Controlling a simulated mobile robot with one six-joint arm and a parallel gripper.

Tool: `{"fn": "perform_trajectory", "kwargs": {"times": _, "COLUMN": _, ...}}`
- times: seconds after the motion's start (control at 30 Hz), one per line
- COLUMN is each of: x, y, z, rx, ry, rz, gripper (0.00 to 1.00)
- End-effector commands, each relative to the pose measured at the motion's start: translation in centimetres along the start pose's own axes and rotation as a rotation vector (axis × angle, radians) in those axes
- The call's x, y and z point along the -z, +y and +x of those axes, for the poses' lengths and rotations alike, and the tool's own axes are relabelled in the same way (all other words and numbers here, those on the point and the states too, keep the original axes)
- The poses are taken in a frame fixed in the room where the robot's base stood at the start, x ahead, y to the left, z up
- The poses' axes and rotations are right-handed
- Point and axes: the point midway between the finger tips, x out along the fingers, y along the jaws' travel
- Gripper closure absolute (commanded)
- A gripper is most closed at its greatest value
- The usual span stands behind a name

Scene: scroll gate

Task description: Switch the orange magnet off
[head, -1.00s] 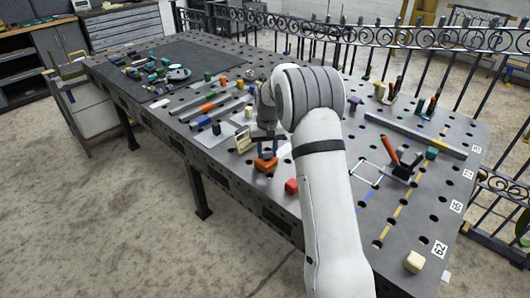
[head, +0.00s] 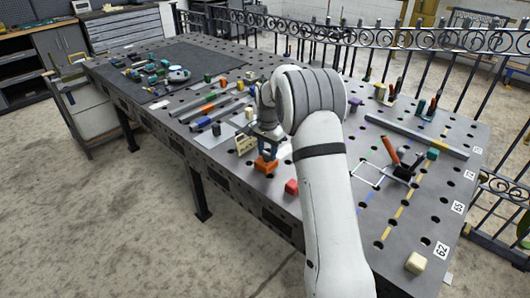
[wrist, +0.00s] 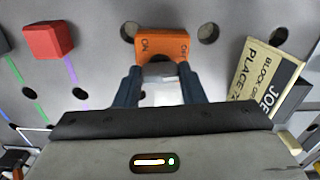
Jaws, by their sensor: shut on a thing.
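The orange magnet (head: 266,164) is a small block on the perforated metal table, below my gripper in the head view. In the wrist view the orange magnet (wrist: 165,46) shows dark ON lettering on its left and OFF on its right. My gripper (wrist: 160,78) points down with its two blue-grey fingers at the magnet's near side, shut on it. In the head view my gripper (head: 267,150) is directly above and touching the block. The exact contact at the fingertips is partly hidden.
A red block (head: 291,187) sits to the right of the magnet. A cream job sign (head: 245,143) stands close by on the left. Coloured bars (head: 212,108) lie farther left. A red-handled clamp (head: 403,170) stands on the right, beside a white outlined square.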

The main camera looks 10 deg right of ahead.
Motion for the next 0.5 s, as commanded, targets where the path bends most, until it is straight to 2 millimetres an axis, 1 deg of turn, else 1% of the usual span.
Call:
{"fn": "perform_trajectory", "kwargs": {"times": 0.2, "x": -0.05, "y": 0.07, "z": 0.10, "rx": -0.003, "ry": -0.002, "rz": 0.078, "gripper": 0.87}}
{"fn": "perform_trajectory", "kwargs": {"times": 0.5, "x": -0.03, "y": 0.06, "z": 0.08, "rx": -0.002, "ry": -0.001, "rz": 0.110, "gripper": 0.87}}
